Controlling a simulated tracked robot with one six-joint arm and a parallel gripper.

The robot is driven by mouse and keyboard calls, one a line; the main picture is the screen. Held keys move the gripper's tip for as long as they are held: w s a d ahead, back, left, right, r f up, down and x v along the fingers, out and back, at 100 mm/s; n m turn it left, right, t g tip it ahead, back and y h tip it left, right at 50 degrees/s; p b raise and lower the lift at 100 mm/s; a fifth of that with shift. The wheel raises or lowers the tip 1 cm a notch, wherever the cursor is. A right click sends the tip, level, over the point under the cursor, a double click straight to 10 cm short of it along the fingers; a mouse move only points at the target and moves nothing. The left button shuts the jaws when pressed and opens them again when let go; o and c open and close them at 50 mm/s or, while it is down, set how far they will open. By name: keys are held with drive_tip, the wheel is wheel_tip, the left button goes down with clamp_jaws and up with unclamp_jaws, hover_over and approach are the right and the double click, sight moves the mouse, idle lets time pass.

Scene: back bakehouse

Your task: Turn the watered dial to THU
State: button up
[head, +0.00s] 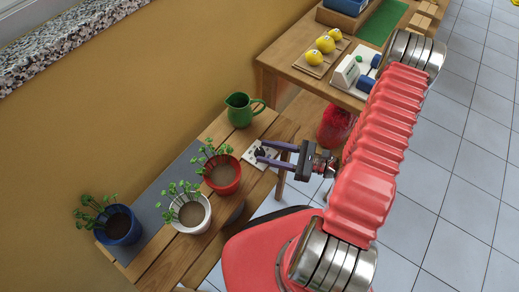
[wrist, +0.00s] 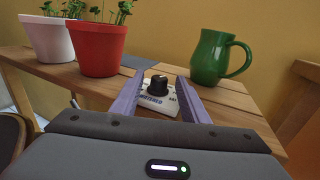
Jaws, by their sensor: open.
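The watered dial is a white plate (head: 250,156) with a black knob (wrist: 158,84) on the wooden bench. In the wrist view its plate reads "WATERED" and part of another label, possibly "SAT", shows at the right. The pointer's day and the THU mark cannot be made out. My gripper (head: 262,151) is open, its two purple fingers reaching toward the dial. In the wrist view the fingers (wrist: 157,97) stand either side of the knob, which shows between them. I cannot tell whether either finger touches it.
A red pot (head: 222,187) and a white pot (head: 205,222) with seedlings stand left of the dial, with a blue pot (head: 122,236) farther left. A green jug (head: 240,118) stands close behind the dial. Another table (head: 272,62) holds yellow fruit (head: 325,44).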

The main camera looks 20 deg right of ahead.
sight(264, 151)
drive_tip(key=shift+x, duration=1.6)
drive_tip(key=shift+c, duration=0.5)
clamp_jaws()
drive_tip(key=shift+n+g+y, duration=0.4)
drive_tip(key=shift+n+g, duration=0.1)
drive_tip(key=shift+g, duration=0.1)
drive_tip(key=shift+o, duration=0.5)
unclamp_jaws()
drive_tip(key=shift+d, duration=0.1)
